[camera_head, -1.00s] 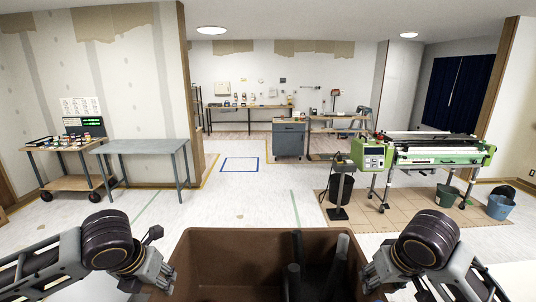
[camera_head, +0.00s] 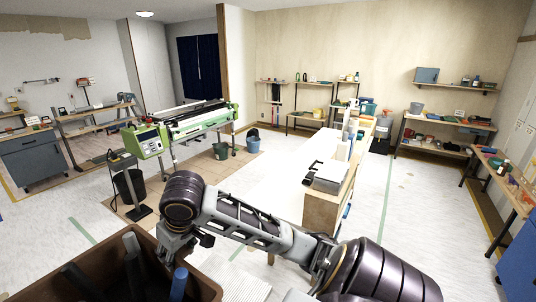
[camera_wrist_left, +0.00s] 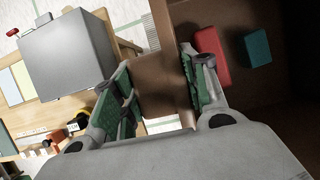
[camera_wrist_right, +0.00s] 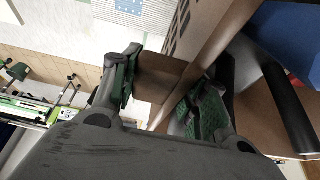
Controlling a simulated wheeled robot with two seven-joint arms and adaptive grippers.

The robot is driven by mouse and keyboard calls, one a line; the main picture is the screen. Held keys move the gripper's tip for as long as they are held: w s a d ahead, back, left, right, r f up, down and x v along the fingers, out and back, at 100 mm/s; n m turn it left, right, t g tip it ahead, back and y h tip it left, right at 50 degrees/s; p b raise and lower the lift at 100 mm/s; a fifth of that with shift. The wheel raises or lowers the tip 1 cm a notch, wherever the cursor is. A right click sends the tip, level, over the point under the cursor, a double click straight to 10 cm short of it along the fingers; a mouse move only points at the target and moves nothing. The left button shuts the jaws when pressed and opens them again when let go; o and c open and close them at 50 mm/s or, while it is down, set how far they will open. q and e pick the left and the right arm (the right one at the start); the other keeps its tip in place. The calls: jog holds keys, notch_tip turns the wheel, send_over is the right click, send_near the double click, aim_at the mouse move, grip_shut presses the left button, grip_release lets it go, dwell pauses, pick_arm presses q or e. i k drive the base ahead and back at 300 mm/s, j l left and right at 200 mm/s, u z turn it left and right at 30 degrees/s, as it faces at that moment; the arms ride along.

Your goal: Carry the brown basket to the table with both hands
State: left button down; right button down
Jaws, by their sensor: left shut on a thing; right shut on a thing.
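The brown basket (camera_head: 212,287) is at the lower left of the head view, partly cut off. It holds dark grey cylinders (camera_head: 132,245) and a blue-ended one (camera_head: 179,283). The left wrist view shows a red block (camera_wrist_left: 212,53) and a teal block (camera_wrist_left: 257,47) inside it. My right gripper (camera_wrist_right: 163,85) is shut on the basket's brown edge piece in the right wrist view; its arm crosses the head view. My left gripper (camera_wrist_left: 158,80) is shut on the opposite brown edge piece, outside the head view. A long white-topped table (camera_head: 278,190) stands ahead, beyond my right arm.
A green-and-white pasting machine (camera_head: 190,122) stands ahead left on brown floor covering, with a black bin (camera_head: 129,186) and buckets (camera_head: 253,141) by it. Shelves and workbenches (camera_head: 445,130) line the right wall. White floor is free right of the white table.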

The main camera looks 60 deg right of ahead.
aim_at(320, 145)
jog(key=z, duration=3.1)
